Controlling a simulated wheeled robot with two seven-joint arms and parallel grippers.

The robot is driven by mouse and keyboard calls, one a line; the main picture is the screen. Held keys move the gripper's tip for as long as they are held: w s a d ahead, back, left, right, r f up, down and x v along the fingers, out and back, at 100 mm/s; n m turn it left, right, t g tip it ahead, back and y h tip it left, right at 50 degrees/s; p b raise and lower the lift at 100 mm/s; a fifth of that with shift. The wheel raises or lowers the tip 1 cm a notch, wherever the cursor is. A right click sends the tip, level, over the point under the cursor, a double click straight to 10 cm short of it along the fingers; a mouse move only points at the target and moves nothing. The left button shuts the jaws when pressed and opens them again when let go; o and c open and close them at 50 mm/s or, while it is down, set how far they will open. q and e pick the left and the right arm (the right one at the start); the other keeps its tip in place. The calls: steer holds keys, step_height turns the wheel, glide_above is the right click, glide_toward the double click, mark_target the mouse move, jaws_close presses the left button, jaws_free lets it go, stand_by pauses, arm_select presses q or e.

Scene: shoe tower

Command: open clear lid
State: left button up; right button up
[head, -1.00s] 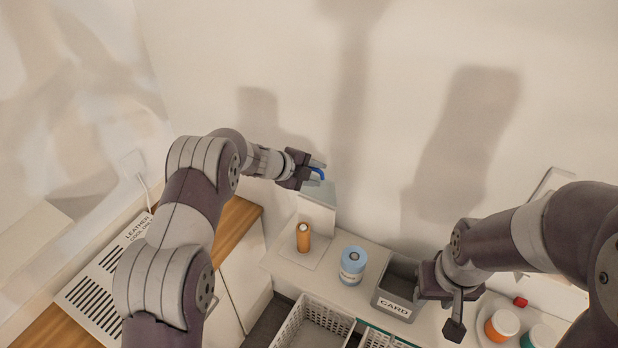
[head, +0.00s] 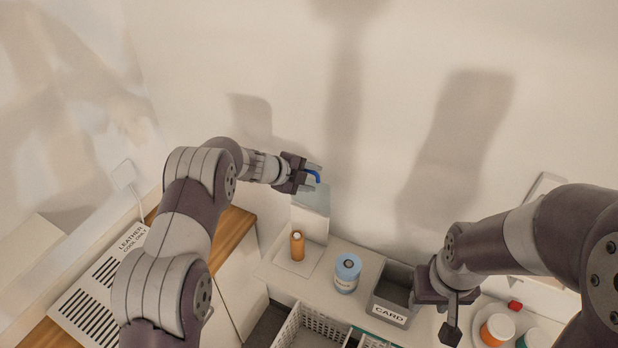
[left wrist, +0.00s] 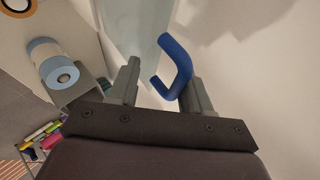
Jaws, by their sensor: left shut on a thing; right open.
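The clear lid (head: 312,197) is a pale see-through panel at the top of a white box-like stand against the back wall. It also shows in the left wrist view (left wrist: 140,30). A blue handle (head: 314,174) sticks out from it. My left gripper (head: 310,176) is at the handle, and in the left wrist view the blue bar (left wrist: 176,68) lies between its fingers. The left gripper is shut on the handle, though its far finger partly hides the contact.
A white basket (head: 308,325) is in front.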

arm_select(q)
steer(key=shift+s+a+f, duration=0.1)
steer(key=shift+s+f, duration=0.1)
steer(key=shift+s, duration=0.1)
steer(key=shift+s+a+r, duration=0.1)
steer(key=shift+a+r, duration=0.1)
steer(key=shift+a, duration=0.05)
steer(key=b+v, duration=0.4)
steer(key=v, duration=0.8)
steer(key=shift+w, duration=0.2)
steer(key=shift+r, duration=0.15)
